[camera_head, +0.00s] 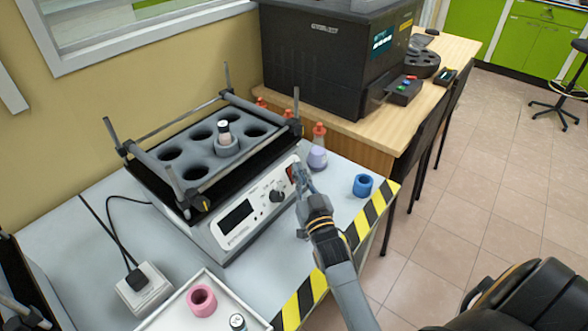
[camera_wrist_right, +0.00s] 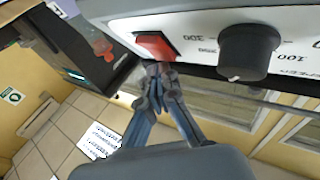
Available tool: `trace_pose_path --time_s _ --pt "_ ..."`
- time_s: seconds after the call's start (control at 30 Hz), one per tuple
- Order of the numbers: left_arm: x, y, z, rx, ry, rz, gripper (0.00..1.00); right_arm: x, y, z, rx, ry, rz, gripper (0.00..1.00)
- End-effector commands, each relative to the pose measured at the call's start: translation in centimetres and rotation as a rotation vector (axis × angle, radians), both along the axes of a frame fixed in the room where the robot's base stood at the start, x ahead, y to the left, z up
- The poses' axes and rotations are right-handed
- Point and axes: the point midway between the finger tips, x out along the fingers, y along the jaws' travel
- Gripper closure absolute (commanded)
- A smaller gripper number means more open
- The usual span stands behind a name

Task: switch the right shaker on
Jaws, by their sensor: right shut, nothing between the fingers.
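The right shaker (camera_head: 235,225) stands on the table, with a grey rack top, a vial in one of its wells, and a white front panel with a dark display and a black knob. In the wrist view its black knob (camera_wrist_right: 248,52) and red rocker switch (camera_wrist_right: 157,44) show close up. My right gripper (camera_head: 299,176) is shut and empty at the right end of the panel. Its fingertips also show in the wrist view (camera_wrist_right: 158,69), right at the red switch's edge; I cannot tell whether they touch it. My left gripper is not in view.
A blue ring-shaped holder (camera_head: 362,186) and a flask with a lilac base (camera_head: 317,157) stand right of the shaker. A white tray (camera_head: 255,322) with a pink holder (camera_head: 202,300) is in front. Part of another device (camera_head: 30,285) shows at the left edge.

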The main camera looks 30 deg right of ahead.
Motion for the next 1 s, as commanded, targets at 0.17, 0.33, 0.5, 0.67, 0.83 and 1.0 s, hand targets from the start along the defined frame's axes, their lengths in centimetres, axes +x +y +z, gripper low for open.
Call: trace_pose_path --time_s 0.17,0.33,0.5,0.67,0.83,1.0 --pt "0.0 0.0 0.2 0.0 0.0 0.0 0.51 -0.4 0.1 -0.9 0.008 0.021 0.004 1.0" --pt "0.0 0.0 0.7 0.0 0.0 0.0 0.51 -1.3 -0.4 -1.1 0.006 0.025 0.003 1.0" --pt "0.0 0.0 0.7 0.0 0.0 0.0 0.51 -1.5 -0.6 -1.2 0.003 0.025 0.001 1.0" --pt "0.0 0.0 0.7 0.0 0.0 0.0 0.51 -1.5 -0.7 -1.1 0.001 0.025 -0.002 1.0" --pt "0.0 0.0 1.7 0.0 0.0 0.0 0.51 -2.4 -1.1 -0.6 -0.002 0.028 -0.002 1.0" --pt "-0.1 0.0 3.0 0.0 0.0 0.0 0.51 -3.9 -1.7 0.2 -0.002 0.026 -0.002 1.0"
